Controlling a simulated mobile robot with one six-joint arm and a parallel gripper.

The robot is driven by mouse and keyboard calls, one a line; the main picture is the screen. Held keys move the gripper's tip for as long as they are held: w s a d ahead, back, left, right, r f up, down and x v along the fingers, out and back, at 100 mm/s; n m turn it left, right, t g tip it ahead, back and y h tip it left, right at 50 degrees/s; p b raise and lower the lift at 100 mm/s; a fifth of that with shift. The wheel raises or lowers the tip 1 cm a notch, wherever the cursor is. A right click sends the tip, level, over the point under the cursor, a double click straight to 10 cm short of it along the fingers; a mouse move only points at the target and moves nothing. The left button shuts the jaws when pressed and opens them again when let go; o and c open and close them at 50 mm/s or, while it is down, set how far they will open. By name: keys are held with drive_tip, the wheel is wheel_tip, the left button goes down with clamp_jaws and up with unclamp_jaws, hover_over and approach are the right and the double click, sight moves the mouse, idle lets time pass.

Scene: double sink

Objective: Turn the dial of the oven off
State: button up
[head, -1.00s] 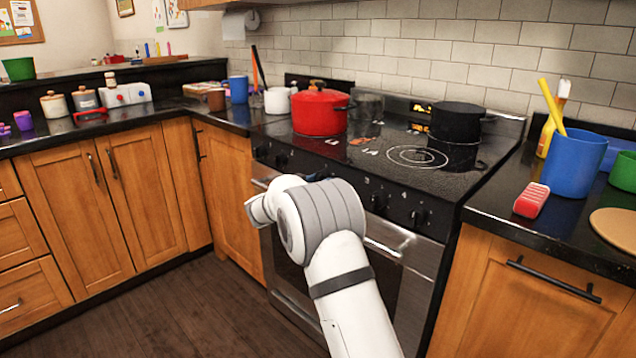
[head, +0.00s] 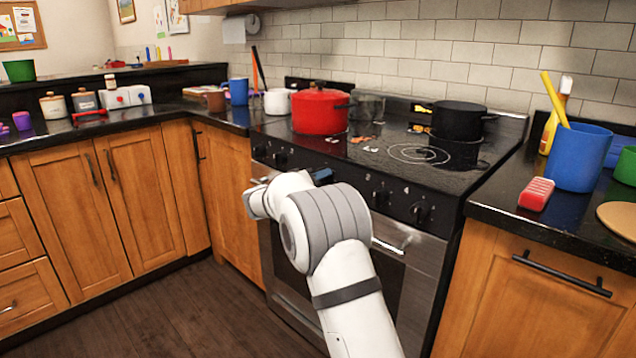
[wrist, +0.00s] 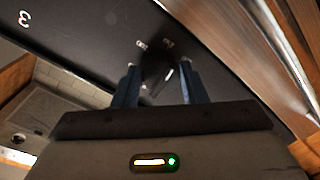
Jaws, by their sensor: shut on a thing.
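The oven (head: 396,290) stands in the middle of the head view, with a black front panel carrying several black dials. My gripper (wrist: 159,80) has its two blue fingers on either side of a dark dial (wrist: 156,68) in the wrist view, shut on it. The dial lies in shadow against the black panel, with small white marks beside it, and its exact setting is hard to read. In the head view my gripper (head: 322,177) shows only as a small blue part at the panel, mostly hidden behind my white arm.
A red pot (head: 320,112) and a black pot (head: 457,122) stand on the cooktop above the panel. The oven's handle (head: 388,246) runs below the dials, partly behind my arm. Other dials (head: 421,212) sit to the right. The floor at left is clear.

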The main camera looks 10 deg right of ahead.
drive_tip(key=shift+w+a+r+n+g+h+p, duration=0.15)
drive_tip(key=shift+n+h+p, duration=0.15)
drive_tip(key=shift+n+p, duration=4.3)
drive_tip(key=shift+w+n+g+h+p, duration=0.1)
drive_tip(key=shift+n+g+h+p, duration=0.15)
drive_tip(key=shift+n+p, duration=4.3)
drive_tip(key=shift+w+a+r+n+g+h+p, duration=0.25)
drive_tip(key=shift+n+p, duration=1.75)
drive_tip(key=shift+n, duration=5.15)
drive_tip(key=shift+s+d+f, duration=0.2)
drive_tip(key=shift+f, duration=0.05)
drive_tip(key=o, duration=1)
drive_tip(key=shift+c, duration=0.2)
